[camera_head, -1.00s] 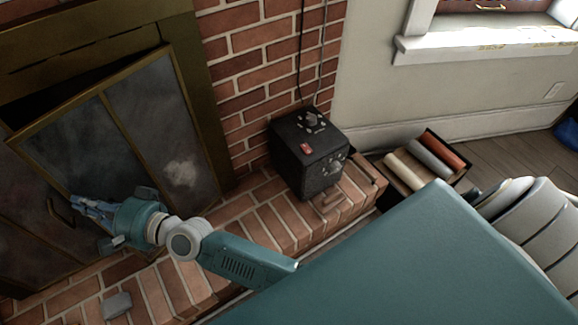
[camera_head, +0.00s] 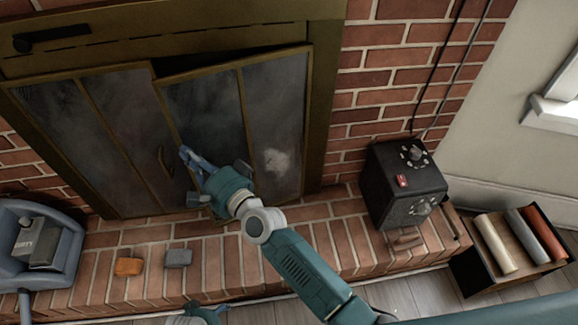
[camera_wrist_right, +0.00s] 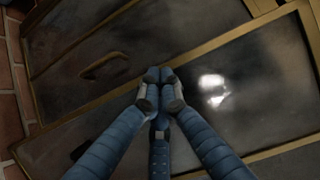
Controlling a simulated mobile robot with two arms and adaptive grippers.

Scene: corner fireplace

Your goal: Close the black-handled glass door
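The glass door (camera_head: 205,110) is the right-hand folding pair of dark panes in a brass frame on the fireplace. It stands slightly ajar, with a dark gap along its top edge. A curved dark handle (camera_head: 165,160) shows beside the seam, on the left-hand panes (camera_head: 75,125); the wrist view shows it too (camera_wrist_right: 105,65). My right gripper (camera_head: 184,152) is at the door's left frame edge. In the wrist view its blue fingers (camera_wrist_right: 159,76) are together at the brass strip, with nothing visible between them. Part of my left gripper (camera_head: 207,313) shows at the bottom edge; its fingers are unclear.
A black box (camera_head: 405,185) stands on the brick hearth (camera_head: 340,235) at right, with a crate of rolls (camera_head: 510,250) beyond. An orange block (camera_head: 129,266) and a grey block (camera_head: 178,258) lie on the hearth. A blue-grey container (camera_head: 35,245) stands at left.

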